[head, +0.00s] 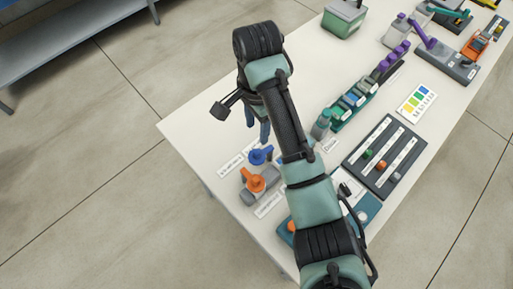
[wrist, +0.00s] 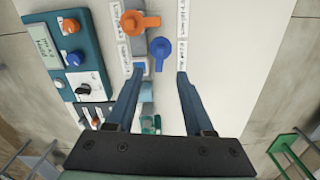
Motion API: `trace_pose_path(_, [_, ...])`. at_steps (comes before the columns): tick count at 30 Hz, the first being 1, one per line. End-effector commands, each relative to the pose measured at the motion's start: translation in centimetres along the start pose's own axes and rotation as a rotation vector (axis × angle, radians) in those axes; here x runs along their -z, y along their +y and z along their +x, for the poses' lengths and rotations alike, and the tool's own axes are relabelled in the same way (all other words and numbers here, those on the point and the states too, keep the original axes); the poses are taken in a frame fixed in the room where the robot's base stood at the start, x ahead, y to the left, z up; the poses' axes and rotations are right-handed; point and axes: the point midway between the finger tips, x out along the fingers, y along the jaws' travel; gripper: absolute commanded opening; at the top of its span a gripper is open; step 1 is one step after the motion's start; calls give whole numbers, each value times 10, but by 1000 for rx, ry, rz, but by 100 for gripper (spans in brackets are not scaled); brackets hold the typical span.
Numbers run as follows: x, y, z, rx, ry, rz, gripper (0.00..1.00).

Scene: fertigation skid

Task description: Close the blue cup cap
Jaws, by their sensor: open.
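A blue round piece with a short handle (head: 260,154) sits near the left edge of the table, beside a label strip. It also shows in the wrist view (wrist: 160,50), just beyond the fingertips. I cannot tell for certain whether this is the blue cup cap. A row of small green and blue capped containers (head: 352,101) stands farther right; their lids are too small to read as open or shut. My gripper (head: 258,128) hangs above the table's left side. In the wrist view my gripper (wrist: 160,72) has its fingers spread, with nothing held.
An orange handled piece (head: 254,182) on a grey body is close to the blue one. A dark slider panel (head: 386,158) and a colour card (head: 417,103) lie to the right. A green box (head: 343,20) stands at the back. The table's left corner is clear.

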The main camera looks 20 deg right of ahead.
Motion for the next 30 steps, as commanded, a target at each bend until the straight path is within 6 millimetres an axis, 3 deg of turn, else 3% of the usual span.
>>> trace_pose_path(1, [-1,0,15,0,-1,-1,52])
trace_pose_path(4, [-1,0,34,-2,-3,0,52])
trace_pose_path(15, [0,-1,97,2,1,-2,52])
trace_pose_path(21, [0,-1,111,3,1,-3,52])
trace_pose_path(29, [0,-1,112,4,1,-3,52])
trace_pose_path(30, [0,-1,112,4,1,-3,49])
